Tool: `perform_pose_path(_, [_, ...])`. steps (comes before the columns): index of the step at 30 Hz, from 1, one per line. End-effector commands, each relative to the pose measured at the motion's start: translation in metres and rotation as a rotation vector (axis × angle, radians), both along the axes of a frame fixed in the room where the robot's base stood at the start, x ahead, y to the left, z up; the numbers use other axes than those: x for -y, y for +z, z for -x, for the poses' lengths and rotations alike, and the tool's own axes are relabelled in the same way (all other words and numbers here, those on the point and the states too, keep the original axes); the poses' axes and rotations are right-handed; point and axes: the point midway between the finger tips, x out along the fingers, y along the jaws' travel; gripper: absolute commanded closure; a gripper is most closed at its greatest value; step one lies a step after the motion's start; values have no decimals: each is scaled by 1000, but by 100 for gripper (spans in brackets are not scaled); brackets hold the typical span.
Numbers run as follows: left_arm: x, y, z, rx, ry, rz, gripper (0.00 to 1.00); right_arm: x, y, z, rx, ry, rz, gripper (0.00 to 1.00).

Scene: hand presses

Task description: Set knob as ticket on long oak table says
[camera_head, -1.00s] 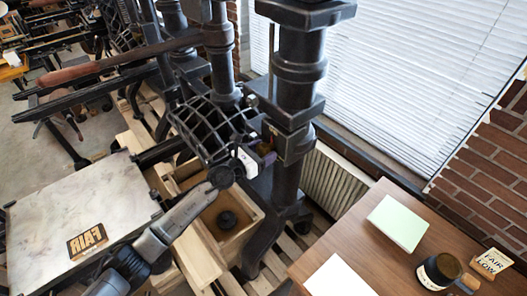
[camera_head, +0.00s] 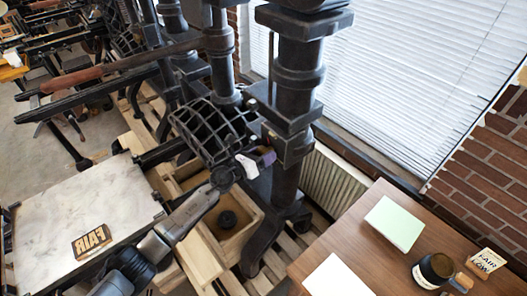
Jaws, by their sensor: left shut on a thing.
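The ticket (camera_head: 487,260) is a small card reading "FAIR LOW" at the right end of the long oak table (camera_head: 335,238). My left arm reaches up from the bottom left to the dark iron press (camera_head: 294,85). Its gripper (camera_head: 258,162), with pale and purple parts showing, is shut at the press column on what appears to be the knob. The jaws hide the knob, so its setting cannot be read. My right gripper is not in view.
A pale green pad (camera_head: 395,222), a white sheet (camera_head: 336,278) and a dark labelled jar (camera_head: 433,270) are on the table. A marble slab (camera_head: 85,215) bears a mirrored FAIR block (camera_head: 91,242). A wooden box (camera_head: 232,245) stands below the gripper.

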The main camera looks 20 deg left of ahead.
Motion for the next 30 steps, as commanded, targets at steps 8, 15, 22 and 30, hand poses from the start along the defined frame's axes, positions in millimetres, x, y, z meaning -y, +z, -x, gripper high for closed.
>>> perform_pose_path(8, [1,2,0,-134,0,230,63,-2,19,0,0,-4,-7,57])
perform_pose_path(15, [1,2,1,-249,1,427,63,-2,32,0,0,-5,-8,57])
perform_pose_path(22, [1,3,1,-358,1,616,63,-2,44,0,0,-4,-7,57])
perform_pose_path(30, [2,3,1,-486,2,839,63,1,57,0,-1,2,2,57])
